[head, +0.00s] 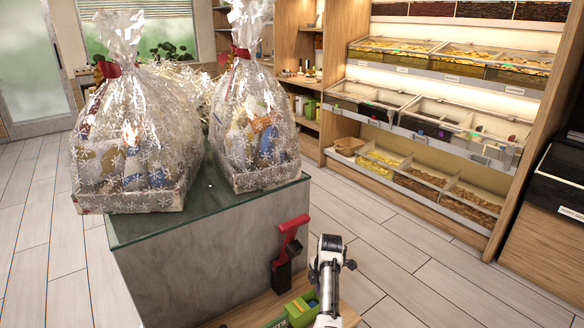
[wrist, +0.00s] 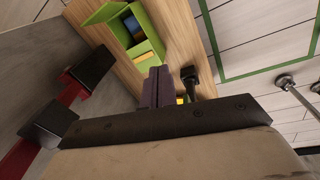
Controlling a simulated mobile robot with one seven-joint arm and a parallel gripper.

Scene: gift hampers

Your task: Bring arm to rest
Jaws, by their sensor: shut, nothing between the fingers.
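My arm (head: 328,262), white and black, rises at the bottom centre of the head view, beside the counter's right side. My gripper (wrist: 158,72) shows in the wrist view as two dark fingers close together, shut with nothing between them. It is over the wooden ledge, near an open green box (wrist: 148,50) holding blue and yellow things. The fingers are not clear in the head view.
Two wrapped hampers (head: 135,150) (head: 252,130) stand on the glass-topped counter (head: 200,205). A red and black tool (head: 290,240) stands close left of my arm. The green box (head: 302,308) is below. Shelves of bins (head: 430,130) line the right; floor between is clear.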

